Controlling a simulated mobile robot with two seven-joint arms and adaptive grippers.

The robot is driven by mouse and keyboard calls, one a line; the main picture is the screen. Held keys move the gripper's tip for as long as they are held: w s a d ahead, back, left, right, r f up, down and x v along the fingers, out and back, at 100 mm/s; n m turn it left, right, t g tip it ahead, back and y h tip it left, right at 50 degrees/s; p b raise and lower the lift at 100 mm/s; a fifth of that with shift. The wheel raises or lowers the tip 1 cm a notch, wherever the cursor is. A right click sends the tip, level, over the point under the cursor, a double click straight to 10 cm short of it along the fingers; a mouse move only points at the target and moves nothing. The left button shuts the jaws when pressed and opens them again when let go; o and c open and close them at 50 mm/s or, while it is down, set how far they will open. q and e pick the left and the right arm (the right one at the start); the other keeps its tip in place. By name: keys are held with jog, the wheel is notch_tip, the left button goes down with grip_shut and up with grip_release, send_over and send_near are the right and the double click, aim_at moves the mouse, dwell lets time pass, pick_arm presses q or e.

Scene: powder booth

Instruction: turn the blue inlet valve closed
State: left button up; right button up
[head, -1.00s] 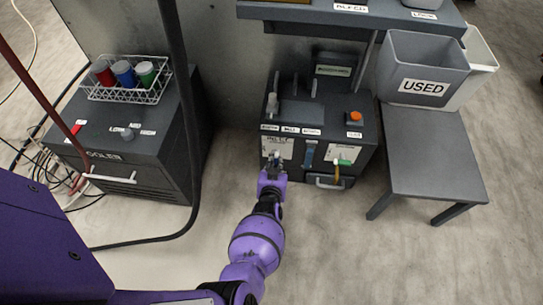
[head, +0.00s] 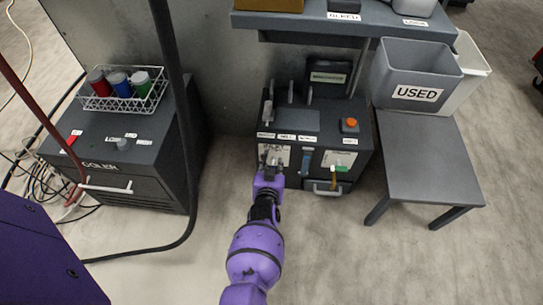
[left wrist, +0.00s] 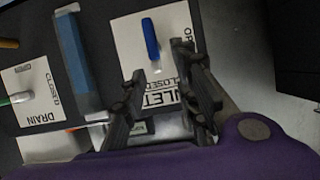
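The blue inlet valve handle (left wrist: 151,40) shows in the left wrist view on a white plate marked INLET, OPEN and CLOSED. The handle runs roughly up and down in that view, beside the OPEN lettering. My left gripper (left wrist: 165,74) has its two dark fingers apart, with nothing between them; the fingertips are just short of the handle's near end. I cannot tell if they touch the plate. In the head view my left gripper (head: 270,165) is in front of the dark unit's inlet plate (head: 281,151) and hides the handle. My right gripper is not in view.
The drain plate (left wrist: 33,95) with its green-tipped handle and a blue upright strip (left wrist: 80,60) lie beside the inlet plate. A grey table (head: 430,160) with a USED bin (head: 415,75) stands at right. A cooler (head: 120,150) stands left, behind a hanging dark hose (head: 187,130).

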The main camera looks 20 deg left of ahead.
pick_arm(q)
notch_tip(320, 180, up, 6)
jog(key=shift+s+a+f, duration=0.1)
dwell(0.6)
